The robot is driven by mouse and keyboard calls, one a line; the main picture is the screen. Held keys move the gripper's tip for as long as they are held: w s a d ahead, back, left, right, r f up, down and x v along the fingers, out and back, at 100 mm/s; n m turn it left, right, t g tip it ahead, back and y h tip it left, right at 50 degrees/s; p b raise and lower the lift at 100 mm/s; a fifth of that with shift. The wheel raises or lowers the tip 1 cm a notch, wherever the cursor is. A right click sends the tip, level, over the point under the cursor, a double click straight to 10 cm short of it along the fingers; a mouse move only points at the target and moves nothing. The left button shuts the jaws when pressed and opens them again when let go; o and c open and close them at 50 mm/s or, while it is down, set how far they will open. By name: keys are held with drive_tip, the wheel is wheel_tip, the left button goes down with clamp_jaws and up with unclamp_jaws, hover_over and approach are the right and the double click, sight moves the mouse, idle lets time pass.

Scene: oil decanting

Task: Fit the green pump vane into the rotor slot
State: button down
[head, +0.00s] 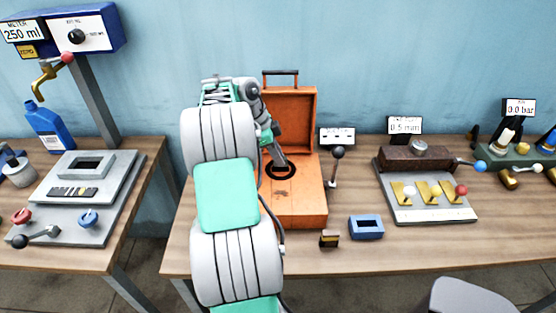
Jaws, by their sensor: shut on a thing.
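My gripper (281,162) points down at a round black-rimmed opening (281,171) in the flat top of an orange unit (298,208). My arm comes from the front and covers the left part of this unit. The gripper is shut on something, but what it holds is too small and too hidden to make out. I cannot clearly see the green pump vane or the rotor slot. They may be hidden by my gripper or inside the opening. I cannot tell whether the gripper touches the rim.
A lever with a black knob (338,153) stands close right of the orange unit. A blue frame (366,227) and a small black-and-gold block (329,239) lie in front. A grey plate (431,211) with coloured-knob levers is further right. Bare wood shows between them.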

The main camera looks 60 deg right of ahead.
drive_tip(key=shift+s+f, duration=0.1)
drive_tip(key=shift+f, duration=0.6)
drive_tip(key=shift+f, duration=0.2)
drive_tip(key=c, duration=1.4)
unclamp_jaws()
drive_tip(key=shift+o, duration=0.2)
